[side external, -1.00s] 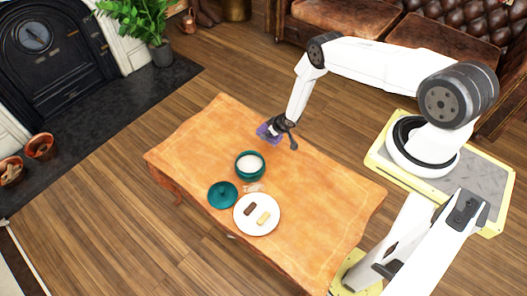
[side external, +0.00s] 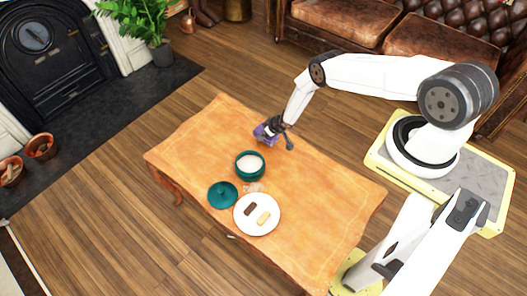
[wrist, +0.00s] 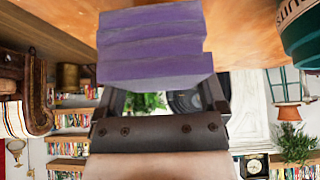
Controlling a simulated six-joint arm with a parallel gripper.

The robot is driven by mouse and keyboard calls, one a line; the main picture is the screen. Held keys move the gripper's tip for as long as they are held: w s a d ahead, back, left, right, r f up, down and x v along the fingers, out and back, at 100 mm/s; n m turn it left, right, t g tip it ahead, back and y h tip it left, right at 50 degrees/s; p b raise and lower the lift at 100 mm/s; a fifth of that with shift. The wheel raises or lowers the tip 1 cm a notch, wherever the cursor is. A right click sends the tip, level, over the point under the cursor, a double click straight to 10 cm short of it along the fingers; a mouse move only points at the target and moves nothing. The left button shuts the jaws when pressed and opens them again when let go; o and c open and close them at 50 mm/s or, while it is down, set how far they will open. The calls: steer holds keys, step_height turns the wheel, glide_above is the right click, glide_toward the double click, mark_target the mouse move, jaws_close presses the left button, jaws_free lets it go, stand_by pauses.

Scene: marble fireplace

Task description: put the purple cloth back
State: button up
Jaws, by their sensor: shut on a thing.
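The purple cloth (side external: 263,132) is a folded stack at the far part of the wooden table (side external: 310,190). My gripper (side external: 270,131) is shut on it. In the wrist view the cloth (wrist: 155,45) shows as a layered purple block at my fingertips, close to the table top. I cannot tell whether its underside touches the table.
A teal pot with white contents (side external: 250,166) stands near the cloth, toward the table's middle. Its teal lid (side external: 222,195) lies beside a white plate (side external: 257,227) with a dark bar and a pale bar. Pale scraps lie between them. The table's right side is clear.

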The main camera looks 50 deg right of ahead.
steer(key=shift+f, duration=1.55)
steer(key=shift+f, duration=0.1)
steer(key=o, duration=0.9)
steer(key=shift+r, duration=0.25)
steer(key=shift+s+r, duration=0.2)
steer(key=shift+r, duration=0.05)
steer(key=shift+v, duration=5.55)
